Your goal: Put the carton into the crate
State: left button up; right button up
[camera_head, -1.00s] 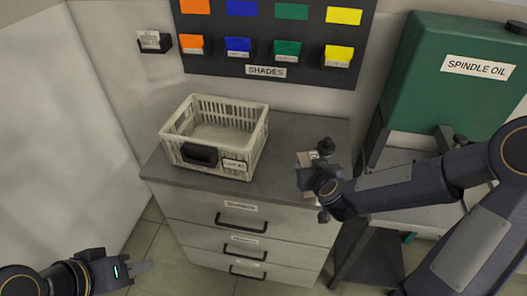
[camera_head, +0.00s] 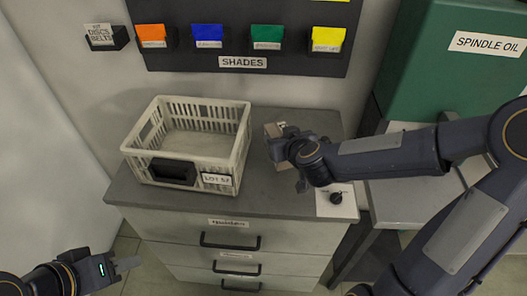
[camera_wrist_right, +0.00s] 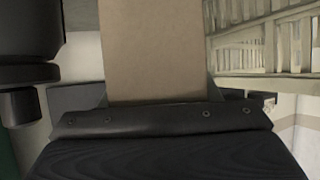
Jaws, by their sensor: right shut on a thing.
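The cream slatted crate (camera_head: 205,164) stands on the left of the grey cabinet top, looks empty, and has a dark handle and a label on its front. My right gripper (camera_head: 280,142) is just right of the crate, shut on a brown carton (camera_head: 272,130). The carton is mostly hidden by the gripper in the head view. In the right wrist view the carton (camera_wrist_right: 155,50) fills the middle, with the crate (camera_wrist_right: 268,55) to its right, apart from it. My left gripper (camera_head: 126,265) is low at the left, away from the cabinet; its finger gap is unclear.
A white plate with a black knob (camera_head: 336,198) is at the cabinet top's right front corner. A shades board (camera_head: 300,62) with coloured bins hangs behind. A green spindle oil tank (camera_head: 450,75) stands at the right. The cabinet top (camera_head: 255,200) is clear in front.

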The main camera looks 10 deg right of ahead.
jog(key=shift+s+f, duration=0.1)
jog(key=shift+f, duration=1.1)
notch_tip(320, 180, down, 3)
jog(key=shift+f+b, duration=0.2)
jog(key=shift+b, duration=0.25)
jog(key=shift+f, duration=0.4)
jog(key=o, duration=0.6)
jog(key=shift+f, duration=0.15)
jog(key=o, duration=0.5)
jog(key=shift+c, duration=0.2)
